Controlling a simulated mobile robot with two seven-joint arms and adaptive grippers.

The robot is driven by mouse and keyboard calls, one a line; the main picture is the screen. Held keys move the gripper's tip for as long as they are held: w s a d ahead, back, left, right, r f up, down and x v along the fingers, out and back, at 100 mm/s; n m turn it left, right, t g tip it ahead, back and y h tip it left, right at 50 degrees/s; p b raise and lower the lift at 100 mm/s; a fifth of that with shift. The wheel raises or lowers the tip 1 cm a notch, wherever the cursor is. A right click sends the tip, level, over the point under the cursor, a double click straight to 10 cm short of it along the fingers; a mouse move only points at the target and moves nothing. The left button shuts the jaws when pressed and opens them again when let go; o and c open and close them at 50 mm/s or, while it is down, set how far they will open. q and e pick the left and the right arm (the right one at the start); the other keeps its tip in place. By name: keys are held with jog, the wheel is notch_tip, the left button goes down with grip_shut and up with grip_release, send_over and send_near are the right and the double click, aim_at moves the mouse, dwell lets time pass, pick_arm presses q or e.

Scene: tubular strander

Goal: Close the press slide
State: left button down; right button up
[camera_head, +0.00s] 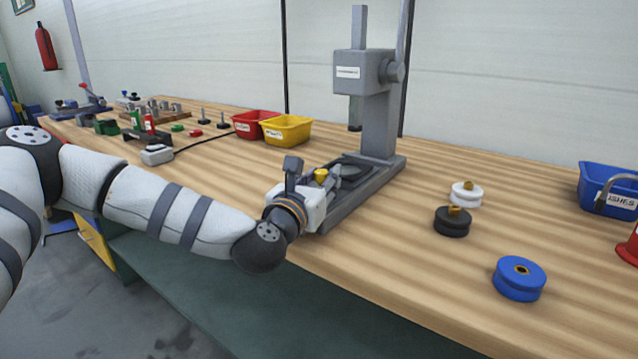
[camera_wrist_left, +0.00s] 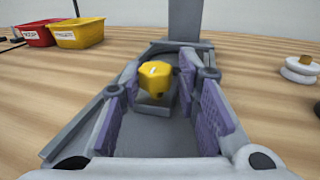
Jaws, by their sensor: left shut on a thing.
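The grey arbor press (camera_head: 378,110) stands on the wooden bench, with its column upright and its ram above the base. Its slide (camera_head: 350,170) lies low on the base in front of the column and carries a yellow knob (camera_head: 321,174). In the left wrist view, the yellow knob (camera_wrist_left: 156,76) sits between the purple finger pads. My left gripper (camera_head: 318,186) reaches in at the front end of the base and is shut on the knob. The contact of the pads with the knob is hard to see. My right gripper is not in view.
White (camera_head: 466,194), black (camera_head: 452,221) and blue (camera_head: 519,279) rollers stand right of the press. Red (camera_head: 254,124) and yellow (camera_head: 287,130) bins stand to its left. A blue bin (camera_head: 600,190) is at the far right. The bench's front edge runs below my left arm.

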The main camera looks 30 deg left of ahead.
pick_arm(q)
jog(key=c, duration=1.3)
grip_release()
jog(key=shift+a, duration=0.4)
jog(key=shift+c, duration=0.2)
jog(key=shift+d, duration=0.15)
jog(key=shift+s, duration=0.15)
jog(key=s, duration=0.2)
jog(key=s+d, duration=0.1)
jog(key=s, duration=0.4)
jog(key=shift+s+d, duration=0.1)
jog(key=shift+d, duration=0.05)
jog(key=shift+c, duration=0.3)
